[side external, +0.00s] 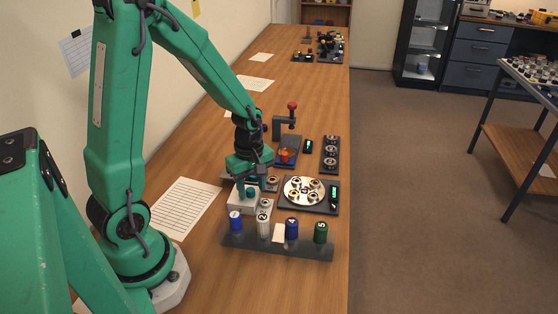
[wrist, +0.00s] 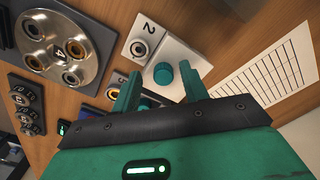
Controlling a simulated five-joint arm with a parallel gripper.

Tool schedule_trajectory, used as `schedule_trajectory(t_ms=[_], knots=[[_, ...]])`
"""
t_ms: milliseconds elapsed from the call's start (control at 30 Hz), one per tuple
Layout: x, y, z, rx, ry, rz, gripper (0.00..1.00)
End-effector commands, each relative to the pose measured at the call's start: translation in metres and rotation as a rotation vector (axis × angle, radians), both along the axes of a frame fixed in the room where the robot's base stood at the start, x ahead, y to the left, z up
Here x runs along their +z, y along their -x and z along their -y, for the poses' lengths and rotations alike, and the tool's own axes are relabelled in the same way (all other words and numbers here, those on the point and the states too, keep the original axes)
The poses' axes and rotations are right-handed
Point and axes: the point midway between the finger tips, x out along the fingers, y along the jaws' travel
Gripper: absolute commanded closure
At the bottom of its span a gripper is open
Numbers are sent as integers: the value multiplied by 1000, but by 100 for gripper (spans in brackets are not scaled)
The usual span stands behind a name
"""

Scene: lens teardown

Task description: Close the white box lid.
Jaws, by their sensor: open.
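The white box (side external: 243,200) stands on the wooden bench beneath my gripper, and my gripper hides part of it in the side view. In the wrist view the white box (wrist: 180,49) shows a teal round knob (wrist: 163,73) on top. A pale end marked "2" holds a dark-centred ring (wrist: 138,48). Whether the lid covers the box is not clear. My gripper (side external: 244,186) points down, open and empty. In the wrist view its fingertips (wrist: 160,71) appear on either side of the knob; contact is not visible.
A round metal tray (side external: 304,190) with several ringed parts lies right of the box. A dark rack (side external: 270,248) with numbered canisters stands in front. Lined paper (side external: 185,208) lies at left. A red-knobbed fixture (side external: 291,122) stands behind.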

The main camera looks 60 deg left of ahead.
Motion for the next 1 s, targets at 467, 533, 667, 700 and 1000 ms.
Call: schedule_trajectory(t_ms=[467,533,667,700,1000], knots=[[33,-1,0,0,-1,4,56],[42,-1,0,0,-1,5,56],[57,-1,0,-1,-1,5,56],[61,-1,0,-1,-1,4,56],[78,0,0,-1,0,1,56]])
